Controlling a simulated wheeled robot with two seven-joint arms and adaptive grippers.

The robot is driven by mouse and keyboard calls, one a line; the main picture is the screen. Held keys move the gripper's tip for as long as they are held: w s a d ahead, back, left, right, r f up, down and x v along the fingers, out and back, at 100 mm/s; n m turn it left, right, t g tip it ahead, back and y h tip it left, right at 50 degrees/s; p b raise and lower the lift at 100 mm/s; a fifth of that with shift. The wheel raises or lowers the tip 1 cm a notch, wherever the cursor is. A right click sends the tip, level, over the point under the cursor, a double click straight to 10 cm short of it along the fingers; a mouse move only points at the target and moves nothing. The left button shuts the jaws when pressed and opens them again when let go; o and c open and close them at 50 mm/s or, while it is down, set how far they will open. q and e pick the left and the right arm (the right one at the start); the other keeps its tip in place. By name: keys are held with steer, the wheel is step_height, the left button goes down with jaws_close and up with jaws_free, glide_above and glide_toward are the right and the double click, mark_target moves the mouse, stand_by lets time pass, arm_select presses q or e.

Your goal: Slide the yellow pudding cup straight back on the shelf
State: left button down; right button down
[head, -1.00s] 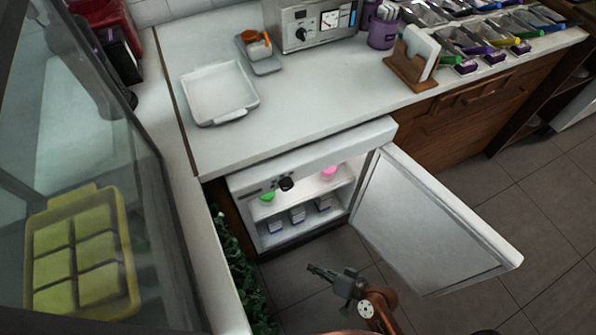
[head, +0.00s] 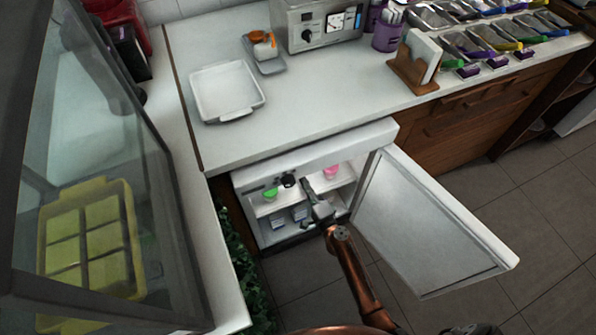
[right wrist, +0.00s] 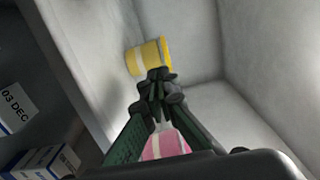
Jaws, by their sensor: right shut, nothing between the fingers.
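The yellow pudding cup (right wrist: 150,57) is on the fridge shelf in the right wrist view, a yellow cup with a pale band. It is not visible in the head view. My right gripper (right wrist: 157,80) is shut and empty, its fingertips at the cup's near edge; I cannot tell if they touch it. In the head view my right gripper (head: 306,187) reaches into the open fridge between a green cup (head: 270,194) and a pink cup (head: 331,170). The pink cup (right wrist: 165,146) also shows behind the fingers in the wrist view. My left gripper is not in view.
The fridge door (head: 425,225) stands open to the right. Labelled white cartons (head: 278,223) stand on the level below, and cartons (right wrist: 48,163) show at the wrist view's lower left. The fridge's inner walls enclose the shelf. The counter (head: 300,110) lies above the fridge.

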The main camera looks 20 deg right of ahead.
steer(key=w, duration=0.4)
steer(key=shift+w+a+f, duration=0.1)
steer(key=shift+w, duration=0.1)
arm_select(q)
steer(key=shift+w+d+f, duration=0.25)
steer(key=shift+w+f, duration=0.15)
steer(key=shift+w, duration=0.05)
arm_select(e)
steer(key=shift+w, duration=0.6)
steer(key=shift+w, duration=0.1)
